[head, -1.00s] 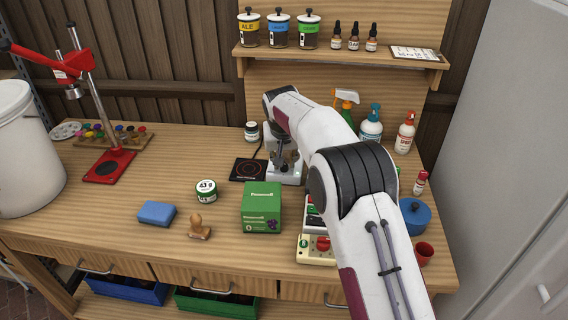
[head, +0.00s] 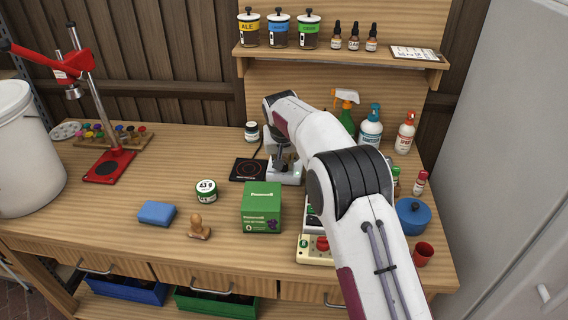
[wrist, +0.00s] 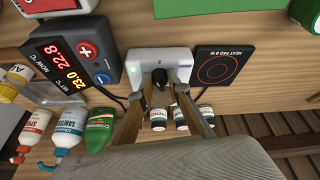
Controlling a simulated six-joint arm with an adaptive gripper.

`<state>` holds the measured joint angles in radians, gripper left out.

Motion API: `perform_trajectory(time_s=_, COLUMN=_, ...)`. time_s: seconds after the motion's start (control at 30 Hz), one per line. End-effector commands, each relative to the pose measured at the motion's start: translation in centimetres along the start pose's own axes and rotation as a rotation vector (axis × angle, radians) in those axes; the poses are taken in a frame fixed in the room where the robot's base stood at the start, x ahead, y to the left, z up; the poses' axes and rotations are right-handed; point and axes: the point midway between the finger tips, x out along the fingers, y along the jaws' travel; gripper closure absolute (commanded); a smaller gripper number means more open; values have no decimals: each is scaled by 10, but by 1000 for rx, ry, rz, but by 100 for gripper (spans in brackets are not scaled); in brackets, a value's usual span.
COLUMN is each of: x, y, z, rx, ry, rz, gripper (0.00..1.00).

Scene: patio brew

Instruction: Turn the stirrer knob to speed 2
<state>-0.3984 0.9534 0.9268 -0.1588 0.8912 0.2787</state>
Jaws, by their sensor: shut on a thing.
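The stirrer (head: 287,174) is a small white box on the bench, beside a black heat pad (head: 249,169). It also shows in the wrist view (wrist: 178,58), with its dark knob (wrist: 159,76) facing my gripper. My gripper (wrist: 160,88) has one finger on each side of the knob and is shut on it. In the head view my gripper (head: 282,158) is low over the stirrer, partly hidden by my arm. The speed marks and the knob's pointer are too small to read.
A controller with red digits (wrist: 62,58) stands close beside the stirrer. Small labelled jars (wrist: 180,118) and bottles (wrist: 70,130) are near my fingers. A green box (head: 262,208) stands in front of the stirrer.

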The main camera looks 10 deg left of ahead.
Motion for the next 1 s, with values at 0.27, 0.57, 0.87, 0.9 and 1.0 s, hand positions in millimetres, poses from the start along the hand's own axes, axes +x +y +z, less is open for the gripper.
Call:
perform_trajectory(time_s=0.27, x=0, y=-1, z=0, rx=76, ry=-5, rz=32, gripper=100)
perform_trajectory(time_s=0.57, x=0, y=-2, z=0, rx=104, ry=-4, rz=44, gripper=100)
perform_trajectory(time_s=0.87, x=0, y=-1, z=0, rx=104, ry=-5, rz=43, gripper=76)
perform_trajectory(time_s=0.9, x=0, y=-1, z=0, rx=104, ry=-5, rz=43, gripper=76)
perform_trajectory(time_s=1.0, x=0, y=-1, z=0, rx=104, ry=-5, rz=43, gripper=76)
